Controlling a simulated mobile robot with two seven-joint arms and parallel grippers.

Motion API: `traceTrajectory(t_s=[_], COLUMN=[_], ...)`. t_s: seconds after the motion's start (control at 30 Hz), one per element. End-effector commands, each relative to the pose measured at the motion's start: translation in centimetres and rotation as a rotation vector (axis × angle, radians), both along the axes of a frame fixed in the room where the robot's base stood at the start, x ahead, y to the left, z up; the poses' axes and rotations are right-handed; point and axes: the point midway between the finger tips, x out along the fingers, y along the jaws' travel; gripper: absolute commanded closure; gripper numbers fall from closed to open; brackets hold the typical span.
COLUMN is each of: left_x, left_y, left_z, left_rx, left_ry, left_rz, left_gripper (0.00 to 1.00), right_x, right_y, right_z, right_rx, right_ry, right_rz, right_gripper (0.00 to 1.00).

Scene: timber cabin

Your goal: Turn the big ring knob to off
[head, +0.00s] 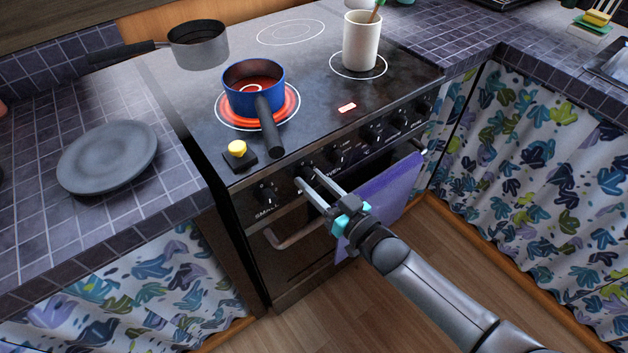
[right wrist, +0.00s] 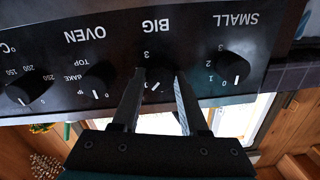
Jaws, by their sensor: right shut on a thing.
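The big ring knob (right wrist: 157,76) is black, under the upside-down label BIG in the right wrist view. Its white mark is slanted, not straight like the SMALL knob's mark. My right gripper (right wrist: 155,80) is shut on it, one finger on each side. In the head view my right gripper (head: 306,184) reaches the stove's front panel, and its fingers partly hide the knob (head: 307,169). A glowing red ring (head: 292,106) shows under a blue saucepan (head: 244,95) with a black handle. My left gripper is not in view.
The small knob (head: 267,194) is left of the held one; the oven knobs (head: 336,153) are right. A purple towel (head: 395,190) hangs beside my gripper. A grey pot (head: 200,48), white utensil pot (head: 361,42), yellow-topped object (head: 237,148) and plate (head: 108,157) stand above.

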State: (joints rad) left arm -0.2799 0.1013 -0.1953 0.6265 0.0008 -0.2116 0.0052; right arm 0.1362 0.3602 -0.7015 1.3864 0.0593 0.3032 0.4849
Motion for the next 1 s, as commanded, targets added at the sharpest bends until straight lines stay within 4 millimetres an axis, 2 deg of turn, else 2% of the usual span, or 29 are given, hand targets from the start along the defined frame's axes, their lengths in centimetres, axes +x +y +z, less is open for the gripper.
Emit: traceTrajectory(t_s=[0.23,0.53,1.0], left_x=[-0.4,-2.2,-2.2], left_y=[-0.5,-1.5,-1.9], left_z=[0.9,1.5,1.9], left_rx=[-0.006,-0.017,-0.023], left_ry=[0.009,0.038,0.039], left_rz=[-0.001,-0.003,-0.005], left_gripper=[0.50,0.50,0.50], right_x=[-0.1,-0.1,-0.1], right_y=[0.0,0.0,0.0], right_z=[0.1,0.1,0.0], right_rx=[-0.159,-0.377,-0.598], right_ry=[-0.114,-0.272,-0.433], right_rz=[0.000,0.000,0.000], right_gripper=[1.00,1.00,1.00])
